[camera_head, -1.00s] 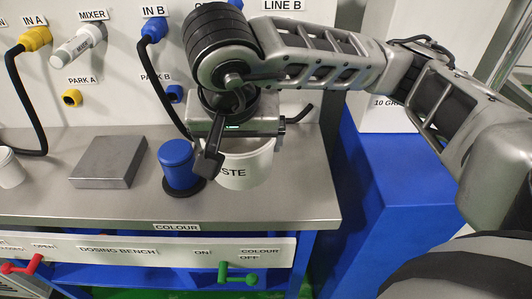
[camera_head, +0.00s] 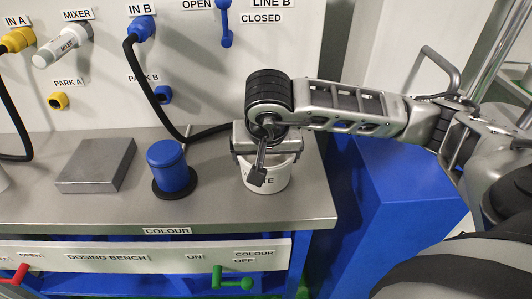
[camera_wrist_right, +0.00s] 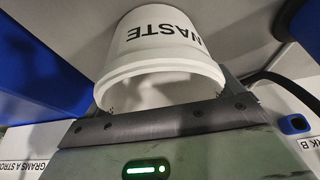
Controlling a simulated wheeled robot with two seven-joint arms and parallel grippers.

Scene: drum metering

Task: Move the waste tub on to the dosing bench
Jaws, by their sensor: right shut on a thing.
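The white waste tub (camera_head: 267,181) stands upright at the right end of the steel dosing bench (camera_head: 225,205). My right gripper (camera_head: 265,158) is over the tub from above and shut on it, hiding most of its rim. In the right wrist view the tub (camera_wrist_right: 160,55) with its lettering fills the top middle, close against the gripper (camera_wrist_right: 165,110). Whether the tub's base rests fully on the bench is hard to tell. My left gripper does not show.
A blue cylinder (camera_head: 170,168) on a dark round base stands left of the tub. A grey metal block (camera_head: 96,166) lies further left. A black hose (camera_head: 150,90) runs from IN B to behind the tub. A blue stand (camera_head: 390,195) is right of the bench, across a gap.

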